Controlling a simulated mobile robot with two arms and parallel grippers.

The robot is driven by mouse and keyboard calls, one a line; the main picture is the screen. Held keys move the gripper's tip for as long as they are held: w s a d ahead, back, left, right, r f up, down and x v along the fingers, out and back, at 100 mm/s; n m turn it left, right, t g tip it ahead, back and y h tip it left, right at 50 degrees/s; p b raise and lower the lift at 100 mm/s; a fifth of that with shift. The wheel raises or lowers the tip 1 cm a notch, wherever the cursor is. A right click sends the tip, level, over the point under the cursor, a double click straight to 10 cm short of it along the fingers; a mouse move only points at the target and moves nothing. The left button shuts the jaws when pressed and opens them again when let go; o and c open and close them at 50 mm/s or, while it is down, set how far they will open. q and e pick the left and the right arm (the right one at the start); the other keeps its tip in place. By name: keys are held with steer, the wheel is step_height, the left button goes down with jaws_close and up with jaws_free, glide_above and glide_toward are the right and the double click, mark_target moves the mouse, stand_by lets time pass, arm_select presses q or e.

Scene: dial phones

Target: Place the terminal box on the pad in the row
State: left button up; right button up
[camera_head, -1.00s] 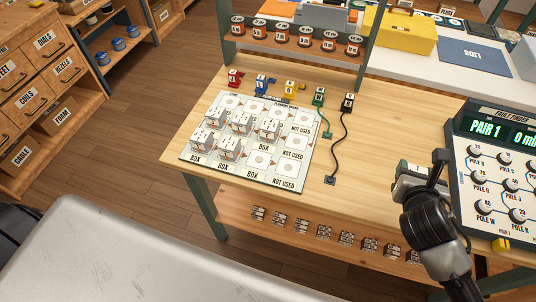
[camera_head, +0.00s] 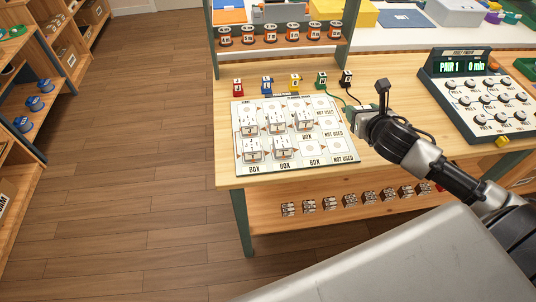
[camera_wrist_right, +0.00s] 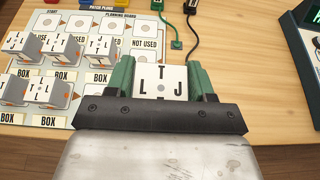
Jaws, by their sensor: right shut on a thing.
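My right gripper (camera_head: 362,117) is shut on a white terminal box (camera_wrist_right: 160,82) marked with T, L and J. In the wrist view, its green fingers (camera_wrist_right: 161,77) hold the box from both sides. In the head view the gripper is just right of the planning board (camera_head: 237,132), and it mostly hides the held box. White boxes stand on the board: three in the middle row, such as one box (camera_head: 302,121), and two in the front row, such as another (camera_head: 284,149). A bare pad (camera_head: 311,149) with a BOX label is right of those two. My left gripper is not in view.
Colored plugs, such as the yellow one (camera_head: 295,83), stand behind the board. Cords from the green plug (camera_head: 321,81) and black plug (camera_head: 346,79) run near my gripper. A fault finder (camera_head: 480,95) stands at right. Pads at the board's right are marked NOT USED.

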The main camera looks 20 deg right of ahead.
steer(key=w+a+f, duration=0.2)
steer(key=a+f, duration=0.1)
steer(key=a, duration=0.1)
glide_above(309, 146)
steer(key=f, duration=0.3)
steer(key=shift+d+f, duration=0.25)
steer(key=shift+d, duration=0.1)
steer(key=shift+a+f, duration=0.2)
steer(key=shift+a, duration=0.05)
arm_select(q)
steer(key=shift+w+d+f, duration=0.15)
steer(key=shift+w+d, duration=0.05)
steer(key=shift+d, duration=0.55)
arm_select(e)
steer(key=shift+f, duration=2.05)
steer(key=o, duration=0.9)
steer(key=shift+f, duration=0.1)
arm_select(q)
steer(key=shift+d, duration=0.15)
arm_select(e)
steer(key=shift+o, duration=0.2)
